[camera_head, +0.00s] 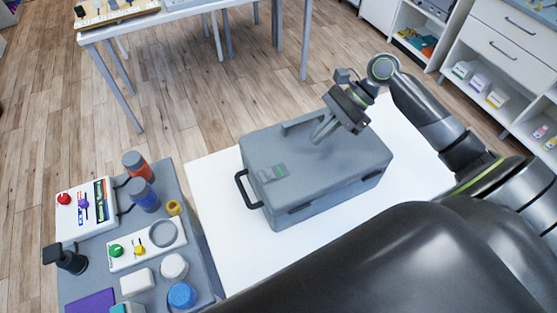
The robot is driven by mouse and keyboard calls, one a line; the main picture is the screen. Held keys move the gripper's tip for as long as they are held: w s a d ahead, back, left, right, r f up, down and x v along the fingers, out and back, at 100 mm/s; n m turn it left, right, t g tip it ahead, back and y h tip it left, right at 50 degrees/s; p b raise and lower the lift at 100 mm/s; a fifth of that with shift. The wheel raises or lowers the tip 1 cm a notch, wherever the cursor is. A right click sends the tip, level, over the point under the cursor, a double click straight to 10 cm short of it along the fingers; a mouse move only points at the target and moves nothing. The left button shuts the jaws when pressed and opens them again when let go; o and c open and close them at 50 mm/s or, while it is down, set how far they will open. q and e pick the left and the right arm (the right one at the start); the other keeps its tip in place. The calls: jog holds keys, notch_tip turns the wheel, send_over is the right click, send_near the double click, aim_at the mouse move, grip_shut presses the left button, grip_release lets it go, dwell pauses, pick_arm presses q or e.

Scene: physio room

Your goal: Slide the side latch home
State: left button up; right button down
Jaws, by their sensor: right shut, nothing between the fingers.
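A grey case (325,178) stands shut on a white table, with a black handle (248,190) on its left end. My right gripper (320,136) is shut and empty, pointing down over the far middle part of the lid, to the right of the green-marked piece. I cannot tell whether its tips touch the lid. My left gripper is not in view.
A grey tray cart (205,258) with bottles, coloured knobs and round lids stands left of the white table (235,263). My own dark arm fills the lower right. Another table (180,10) stands behind, and shelves (480,75) at right. Bare table lies in front of the case.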

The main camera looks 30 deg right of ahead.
aim_at(271, 174)
jog(key=p+x, duration=0.1)
jog(key=x, duration=0.8)
jog(key=shift+w+a+r+p, duration=0.1)
jog(key=shift+a+p, duration=0.15)
jog(key=shift+a, duration=0.35)
jog(key=shift+w+a+r+p, duration=0.1)
jog(key=shift+a+p, duration=0.1)
jog(key=shift+a, duration=0.35)
jog(key=shift+a+f, duration=0.15)
jog(key=shift+a, duration=0.6)
